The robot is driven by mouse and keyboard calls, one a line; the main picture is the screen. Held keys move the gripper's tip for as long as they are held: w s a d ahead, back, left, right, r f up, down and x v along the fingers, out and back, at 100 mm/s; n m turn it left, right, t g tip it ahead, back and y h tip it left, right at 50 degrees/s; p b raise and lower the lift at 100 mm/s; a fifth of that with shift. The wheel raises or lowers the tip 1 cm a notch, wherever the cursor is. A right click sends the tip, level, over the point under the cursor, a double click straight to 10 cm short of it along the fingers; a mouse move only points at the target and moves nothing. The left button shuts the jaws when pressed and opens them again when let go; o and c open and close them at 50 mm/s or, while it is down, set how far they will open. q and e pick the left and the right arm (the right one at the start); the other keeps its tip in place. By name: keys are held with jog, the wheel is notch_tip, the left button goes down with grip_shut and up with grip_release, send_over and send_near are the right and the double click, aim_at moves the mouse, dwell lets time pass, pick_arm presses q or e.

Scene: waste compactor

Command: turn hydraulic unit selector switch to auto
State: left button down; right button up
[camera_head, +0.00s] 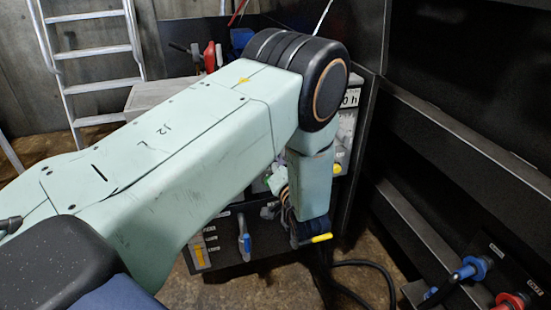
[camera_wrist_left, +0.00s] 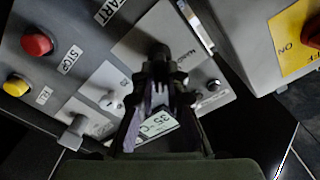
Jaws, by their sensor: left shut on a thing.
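My left arm crosses the head view from the left and bends down at the elbow in front of the control unit (camera_head: 345,125). Its gripper is largely hidden there behind the arm. In the left wrist view my left gripper (camera_wrist_left: 160,78) is shut on a dark knob, apparently the selector switch, on a grey panel (camera_wrist_left: 140,42). The fingers cover most of the knob, and its pointing direction cannot be read. Lettering beside it is partly legible, perhaps "Manual". My right gripper is not in view.
In the wrist view, a red STOP button (camera_wrist_left: 37,44), a yellow button (camera_wrist_left: 16,86) and grey knobs (camera_wrist_left: 110,102) sit left of the fingers. A red switch (camera_wrist_left: 312,32) is at right. The head view shows a ladder (camera_head: 95,54) and a dark wall (camera_head: 460,130).

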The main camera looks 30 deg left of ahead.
pick_arm(q)
jog(key=shift+m+p, duration=0.6)
jog(key=shift+m, duration=0.1)
jog(key=c, duration=1.4)
grip_release()
jog(key=shift+s+d, duration=0.1)
jog(key=v, duration=0.7)
jog(key=shift+s+d, duration=0.1)
jog(key=shift+d, duration=0.05)
